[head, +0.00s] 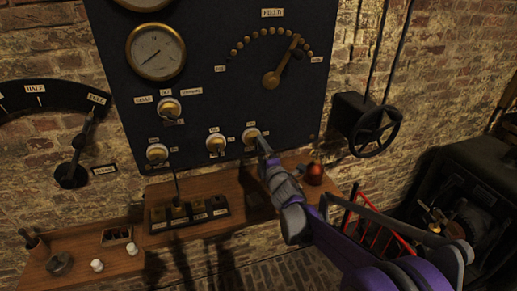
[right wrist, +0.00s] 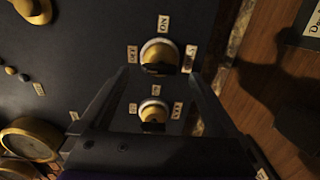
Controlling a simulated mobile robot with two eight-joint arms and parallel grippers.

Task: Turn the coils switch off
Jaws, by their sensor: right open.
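The middle lower switch (right wrist: 153,113) shows between the fingers, nearer the palm. Contact with a knob cannot be told. My left gripper is not in view.
A wooden shelf (head: 90,255) below the panel holds dark blocks and a red dome (head: 314,172). A brass lever (head: 283,62) and a round gauge (head: 155,52) are higher on the panel. A black handwheel (head: 375,130) is on the wall to the right.

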